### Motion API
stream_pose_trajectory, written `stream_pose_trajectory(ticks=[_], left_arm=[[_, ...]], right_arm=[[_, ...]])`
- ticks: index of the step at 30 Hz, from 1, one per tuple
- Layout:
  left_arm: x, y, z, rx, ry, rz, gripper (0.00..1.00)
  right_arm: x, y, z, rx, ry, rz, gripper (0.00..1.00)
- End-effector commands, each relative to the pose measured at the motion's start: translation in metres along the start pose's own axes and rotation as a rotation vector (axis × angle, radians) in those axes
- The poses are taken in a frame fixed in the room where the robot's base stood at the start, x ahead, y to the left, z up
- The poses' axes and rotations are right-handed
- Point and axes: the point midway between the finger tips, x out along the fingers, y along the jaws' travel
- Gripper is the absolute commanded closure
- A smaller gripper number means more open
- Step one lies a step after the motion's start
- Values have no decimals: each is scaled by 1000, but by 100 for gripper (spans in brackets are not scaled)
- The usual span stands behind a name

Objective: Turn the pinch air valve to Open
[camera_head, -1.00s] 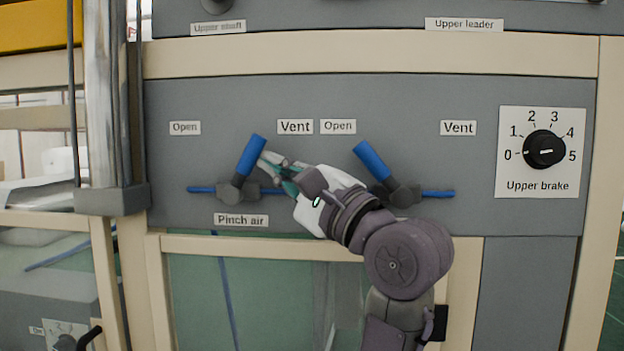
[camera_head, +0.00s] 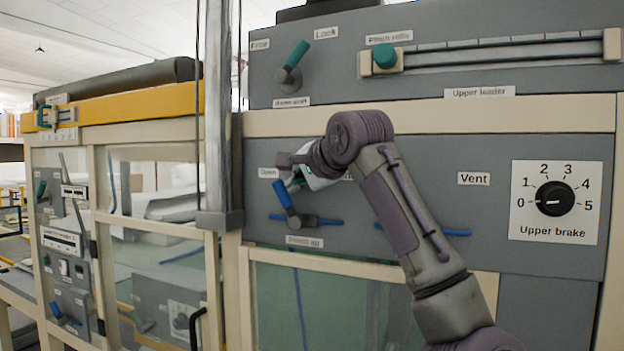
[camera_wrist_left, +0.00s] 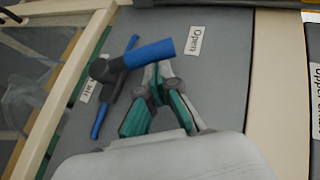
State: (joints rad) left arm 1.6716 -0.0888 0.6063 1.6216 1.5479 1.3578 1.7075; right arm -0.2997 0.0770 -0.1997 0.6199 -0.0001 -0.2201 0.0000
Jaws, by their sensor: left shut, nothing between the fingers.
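The pinch air valve has a blue lever handle (camera_head: 281,194) on a dark grey body (camera_head: 295,221), above its label (camera_head: 305,241) on the grey panel. The handle leans up and left, toward the Open label (camera_head: 268,173). In the left wrist view the blue handle (camera_wrist_left: 150,54) points at the Open label (camera_wrist_left: 196,41). My left gripper (camera_head: 290,183) is at the right side of the handle, close to its upper end. Its teal-padded fingers (camera_wrist_left: 156,70) are shut and empty, with the tips right beside the handle; contact is unclear. My right gripper is out of view.
My left arm crosses the panel and hides most of a second valve; part of its blue pipe (camera_head: 457,233) shows. An Upper brake dial (camera_head: 554,198) is at right. A vertical metal column (camera_head: 217,110) stands left of the valve. A teal-handled lever (camera_head: 293,62) is above.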

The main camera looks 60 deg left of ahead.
Motion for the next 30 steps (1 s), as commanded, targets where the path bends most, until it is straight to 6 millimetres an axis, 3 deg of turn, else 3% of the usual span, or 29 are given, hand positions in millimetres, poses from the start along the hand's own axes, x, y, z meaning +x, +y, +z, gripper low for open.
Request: stream_pose_trajectory(ticks=[6,30], left_arm=[[9,-4,6,-10,-1,14,100],[17,-8,12,-8,-2,11,100]], right_arm=[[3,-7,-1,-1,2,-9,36],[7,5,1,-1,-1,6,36]])
